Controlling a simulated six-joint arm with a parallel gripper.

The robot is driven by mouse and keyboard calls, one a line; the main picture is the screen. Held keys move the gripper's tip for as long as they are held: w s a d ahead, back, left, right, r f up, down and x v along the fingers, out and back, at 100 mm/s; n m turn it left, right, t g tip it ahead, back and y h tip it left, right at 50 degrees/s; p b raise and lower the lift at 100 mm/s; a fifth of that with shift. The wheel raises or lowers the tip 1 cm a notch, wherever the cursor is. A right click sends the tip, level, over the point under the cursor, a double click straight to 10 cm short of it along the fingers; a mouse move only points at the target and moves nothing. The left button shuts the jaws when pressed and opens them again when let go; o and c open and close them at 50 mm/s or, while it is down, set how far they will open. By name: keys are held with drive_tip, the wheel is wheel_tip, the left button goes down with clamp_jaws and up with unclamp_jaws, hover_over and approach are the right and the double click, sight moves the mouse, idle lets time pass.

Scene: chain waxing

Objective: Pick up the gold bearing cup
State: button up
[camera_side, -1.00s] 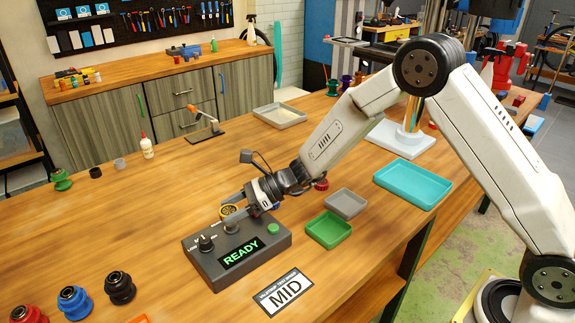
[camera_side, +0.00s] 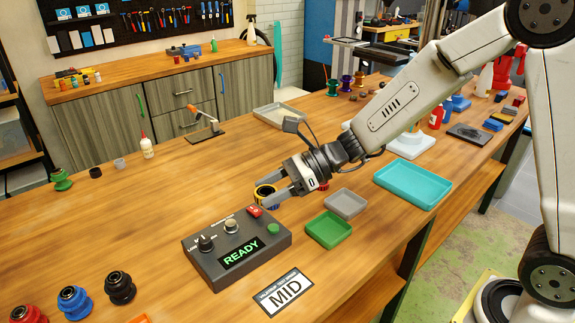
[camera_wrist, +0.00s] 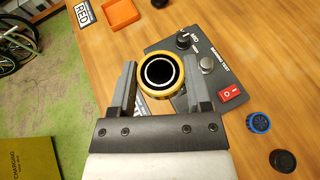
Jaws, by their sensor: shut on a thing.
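The gold bearing cup (camera_side: 264,190), a short yellow ring with a dark open centre, is between the fingers of my gripper (camera_side: 272,195), behind the control box in the side view. In the wrist view the cup (camera_wrist: 145,88) sits between the two grey fingertips of my gripper (camera_wrist: 160,68), its round opening facing the camera. The gripper is shut on the cup. The cup appears held above the table, with the control box beyond it in the wrist view; the exact height is hard to tell.
The control box (camera_side: 215,262) showing READY is close by. Green (camera_side: 328,230), grey (camera_side: 346,203) and teal (camera_side: 411,183) trays lie to the right. Blue (camera_wrist: 258,122) and black (camera_wrist: 283,161) round parts lie near the gripper.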

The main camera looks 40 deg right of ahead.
drive_tip(key=shift+s+d+r, duration=0.15)
drive_tip(key=shift+s+r, duration=0.15)
drive_tip(key=shift+s, duration=0.3)
drive_tip(key=shift+s+d+r, duration=0.2)
drive_tip(key=shift+s+r, duration=0.05)
drive_tip(key=shift+s, duration=0.3)
drive_tip(key=shift+s+d+r, duration=0.15)
drive_tip(key=shift+s+r, duration=0.15)
drive_tip(key=shift+s, duration=0.3)
drive_tip(key=w+d+m+t+h, duration=0.3)
drive_tip(key=d+m+h, duration=0.1)
drive_tip(key=d, duration=0.3)
drive_tip(key=w+d+m+t+h, duration=0.4)
drive_tip(key=d+m, duration=0.1)
drive_tip(key=d, duration=0.2)
drive_tip(key=shift+d+m, duration=0.4)
drive_tip(key=shift+d, duration=0.1)
